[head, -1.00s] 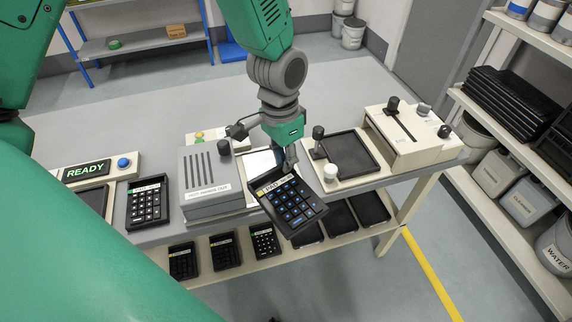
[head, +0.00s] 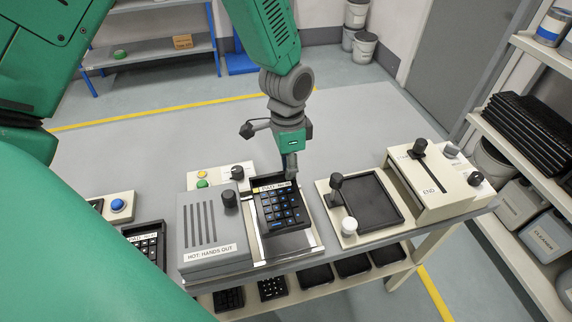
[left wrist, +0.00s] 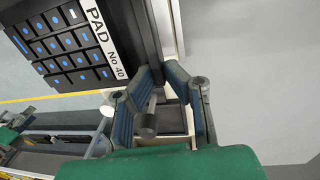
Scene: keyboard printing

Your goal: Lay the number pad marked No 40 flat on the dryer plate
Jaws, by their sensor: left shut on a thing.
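The number pad (head: 283,212), black with blue-marked keys, is over the dryer plate (head: 309,243) in the head view. Its label reads PAD No 40 in the left wrist view (left wrist: 70,45). The pad is slightly askew to the plate; I cannot tell whether it touches the plate. My left gripper (head: 291,176) is shut on the pad's far edge by the label, and its fingers also show in the left wrist view (left wrist: 163,78). The plate is a pale metal slab beside the grey dryer housing (head: 208,228). My right gripper is not in view.
The dryer housing, marked HOT: HANDS OUT, stands close on the pad's left. A cream station with a black tray (head: 368,200) and knobs is on the right. Another pad (head: 150,243) lies at left near a blue button (head: 117,205).

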